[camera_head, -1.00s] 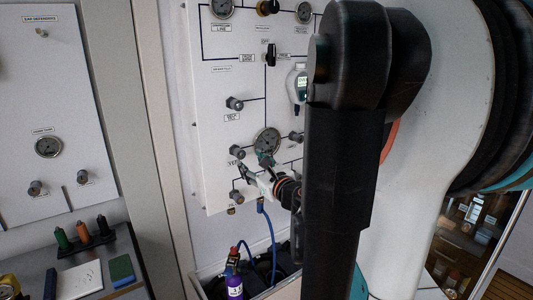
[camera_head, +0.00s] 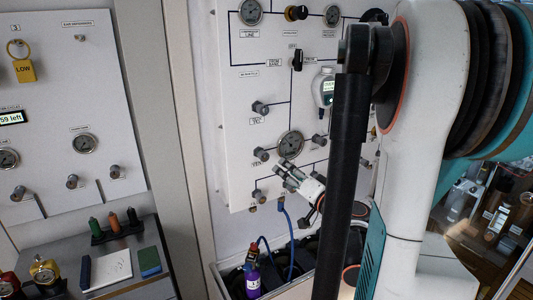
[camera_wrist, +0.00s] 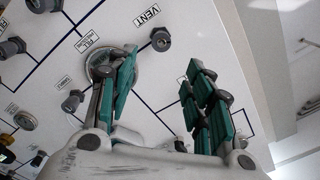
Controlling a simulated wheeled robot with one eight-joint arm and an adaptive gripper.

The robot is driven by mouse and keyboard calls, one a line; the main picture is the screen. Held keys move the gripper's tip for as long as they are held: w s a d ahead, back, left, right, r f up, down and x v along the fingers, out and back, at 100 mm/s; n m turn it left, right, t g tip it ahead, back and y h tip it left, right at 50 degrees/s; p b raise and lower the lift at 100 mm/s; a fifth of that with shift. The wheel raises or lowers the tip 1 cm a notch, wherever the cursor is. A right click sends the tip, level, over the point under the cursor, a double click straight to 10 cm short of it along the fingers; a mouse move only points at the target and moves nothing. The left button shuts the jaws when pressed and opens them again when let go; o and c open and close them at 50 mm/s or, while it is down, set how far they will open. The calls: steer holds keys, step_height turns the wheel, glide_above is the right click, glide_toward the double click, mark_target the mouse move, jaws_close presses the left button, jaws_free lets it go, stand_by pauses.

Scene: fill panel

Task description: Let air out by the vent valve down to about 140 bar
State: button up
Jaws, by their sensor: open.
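The white fill panel (camera_head: 235,110) carries the vent valve, a small grey knob (camera_head: 262,154) with a partly covered label below it. In the wrist view the vent knob (camera_wrist: 160,39) shows beside its VENT label, clear of the fingers. A round gauge (camera_head: 291,144) sits to its right; its needle is too small to read. In the wrist view the gauge (camera_wrist: 98,66) is partly hidden behind my left finger. My gripper (camera_head: 281,172) is open and empty in front of the panel, below and right of the vent knob. Its green-padded fingers (camera_wrist: 165,90) stand wide apart.
Another knob (camera_head: 258,196) sits below the vent knob. A blue hose (camera_head: 289,232) hangs from the panel to a purple cylinder (camera_head: 253,282) in a bin. A second panel (camera_head: 75,110) and a bench with small bottles (camera_head: 114,226) stand at left. My arm covers the panel's right side.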

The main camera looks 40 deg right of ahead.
mark_target(266, 156)
steer(key=w+n, duration=0.2)
steer(key=w, duration=0.2)
steer(key=w+d+n, duration=0.1)
steer(key=w+n, duration=0.1)
steer(key=w, duration=0.2)
steer(key=w+d+n, duration=0.1)
steer(key=w+n, duration=0.2)
steer(key=w, duration=0.1)
steer(key=shift+d+r, duration=0.1)
stand_by(0.4)
steer(key=c, duration=1)
